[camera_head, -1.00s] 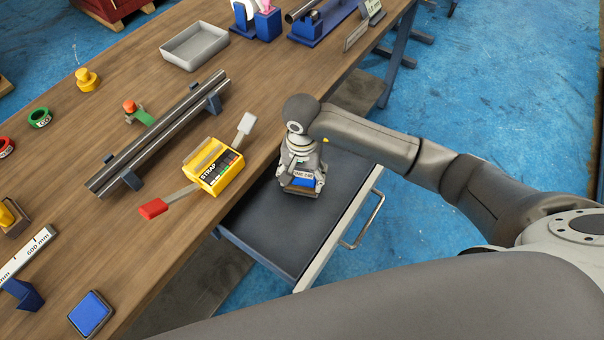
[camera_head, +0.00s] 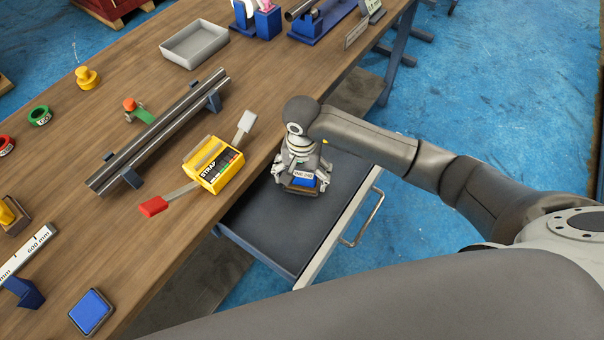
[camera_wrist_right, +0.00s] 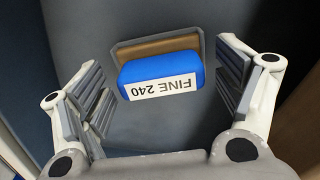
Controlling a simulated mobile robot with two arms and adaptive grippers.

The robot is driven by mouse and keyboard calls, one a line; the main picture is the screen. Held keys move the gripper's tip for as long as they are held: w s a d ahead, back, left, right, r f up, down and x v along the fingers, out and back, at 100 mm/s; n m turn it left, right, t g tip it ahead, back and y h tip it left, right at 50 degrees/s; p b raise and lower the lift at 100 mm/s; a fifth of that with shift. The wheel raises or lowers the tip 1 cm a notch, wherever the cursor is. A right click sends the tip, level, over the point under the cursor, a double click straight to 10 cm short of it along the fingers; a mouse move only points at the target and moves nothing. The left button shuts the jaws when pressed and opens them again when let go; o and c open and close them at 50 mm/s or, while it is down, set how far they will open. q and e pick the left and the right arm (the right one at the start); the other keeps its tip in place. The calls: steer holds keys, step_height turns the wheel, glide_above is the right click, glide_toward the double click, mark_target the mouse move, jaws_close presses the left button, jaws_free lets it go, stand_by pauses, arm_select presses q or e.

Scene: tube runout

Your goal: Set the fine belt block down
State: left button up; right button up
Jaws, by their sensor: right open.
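The fine belt block is blue with a brown base and a white label reading "FINE 240". It lies in the open drawer (camera_head: 270,232), and in the head view the block (camera_head: 303,180) shows just below my right gripper (camera_head: 300,184). In the right wrist view the block (camera_wrist_right: 160,75) sits between the open fingers of the gripper (camera_wrist_right: 163,92), with a gap on each side. The drawer floor is dark grey. My left gripper is not in view.
The drawer's front panel with a handle (camera_head: 364,220) is on the right. On the wooden bench are a yellow strap tool (camera_head: 220,172), two steel rails (camera_head: 160,130), a grey tray (camera_head: 194,46) and a blue pad (camera_head: 91,312). The drawer's near part is clear.

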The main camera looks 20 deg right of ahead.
mark_target(302, 175)
steer(key=shift+r, duration=0.3)
step_height(302, 175, up, 12)
steer(key=p, duration=0.6)
steer(key=shift+f, duration=0.15)
